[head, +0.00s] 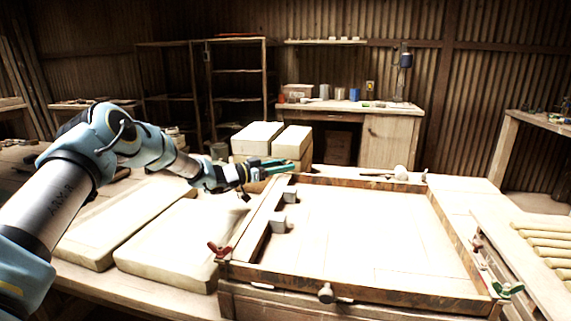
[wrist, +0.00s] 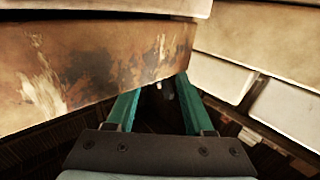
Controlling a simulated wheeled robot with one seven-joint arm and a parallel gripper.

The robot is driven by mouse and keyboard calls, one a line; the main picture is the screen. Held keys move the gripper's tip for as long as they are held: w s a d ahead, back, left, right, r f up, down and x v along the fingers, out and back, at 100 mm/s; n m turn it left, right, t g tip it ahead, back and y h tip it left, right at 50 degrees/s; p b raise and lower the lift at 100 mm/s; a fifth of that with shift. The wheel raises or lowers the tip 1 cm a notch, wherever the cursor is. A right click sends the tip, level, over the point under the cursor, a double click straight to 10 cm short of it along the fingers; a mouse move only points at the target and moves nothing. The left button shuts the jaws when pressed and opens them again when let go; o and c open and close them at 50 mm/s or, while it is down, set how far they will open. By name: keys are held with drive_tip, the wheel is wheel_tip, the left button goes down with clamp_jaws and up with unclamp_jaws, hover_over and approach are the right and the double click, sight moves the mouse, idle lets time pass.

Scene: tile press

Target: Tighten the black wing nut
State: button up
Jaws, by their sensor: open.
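My gripper (head: 283,168) reaches to the far left corner of the rust-marked press frame (head: 350,284). Its two green fingers are apart in the wrist view (wrist: 158,90). Between and beyond the fingertips is a dark area with a small pale spot. I cannot make out the black wing nut there for certain; it may be lost in shadow or hidden by the fingers. A red wing nut (head: 219,250) sits at the near left corner of the frame. A green wing nut (head: 507,289) sits at the near right corner.
Thick pale slabs (head: 170,240) lie left of the frame, and stacked blocks (head: 258,137) stand behind my gripper. In the wrist view a rust-stained panel (wrist: 100,65) is close on the left. A rack of rollers (head: 545,240) stands at the right.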

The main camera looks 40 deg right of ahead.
drive_tip(key=shift+s+d, duration=0.15)
drive_tip(key=shift+d, duration=0.4)
clamp_jaws()
